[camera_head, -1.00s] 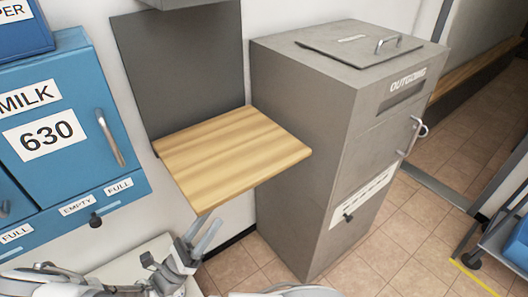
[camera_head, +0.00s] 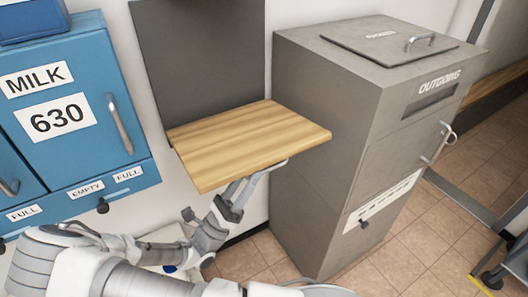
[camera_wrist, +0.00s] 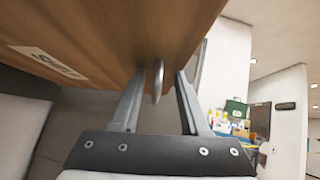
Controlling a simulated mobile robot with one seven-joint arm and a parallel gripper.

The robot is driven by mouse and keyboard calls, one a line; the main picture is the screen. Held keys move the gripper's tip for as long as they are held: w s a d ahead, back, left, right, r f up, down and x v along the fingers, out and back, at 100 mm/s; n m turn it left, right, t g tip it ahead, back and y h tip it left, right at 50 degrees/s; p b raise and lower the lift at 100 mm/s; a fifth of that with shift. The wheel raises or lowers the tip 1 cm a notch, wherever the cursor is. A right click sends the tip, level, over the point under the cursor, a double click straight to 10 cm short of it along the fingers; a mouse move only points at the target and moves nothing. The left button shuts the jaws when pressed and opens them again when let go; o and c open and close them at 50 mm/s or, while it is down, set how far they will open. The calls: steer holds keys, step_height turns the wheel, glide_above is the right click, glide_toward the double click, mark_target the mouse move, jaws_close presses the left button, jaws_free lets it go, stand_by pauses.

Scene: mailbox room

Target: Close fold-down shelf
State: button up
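The wooden fold-down shelf (camera_head: 250,140) sticks out level from its dark grey wall panel (camera_head: 205,65). My gripper (camera_head: 243,183) is below the shelf's front edge, with its fingertips partly hidden by the board. In the wrist view the shelf's wooden underside (camera_wrist: 110,35) fills the upper left, with a white label on it. My gripper (camera_wrist: 160,76) is open there, its two fingers apart just under the board. A narrow metal piece (camera_wrist: 158,82) shows between the fingers. I cannot tell whether the fingers touch it or the board.
A tall grey outgoing mailbox (camera_head: 345,130) stands close to the shelf's right side. Blue milk boxes (camera_head: 75,125) hang on the wall to the left. Open tiled floor (camera_head: 430,235) lies to the right.

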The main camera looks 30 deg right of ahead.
mark_target(264, 152)
steer(key=x, duration=0.7)
steer(key=shift+f, duration=0.1)
jaws_close()
steer(key=shift+a, duration=0.1)
stand_by(1.1)
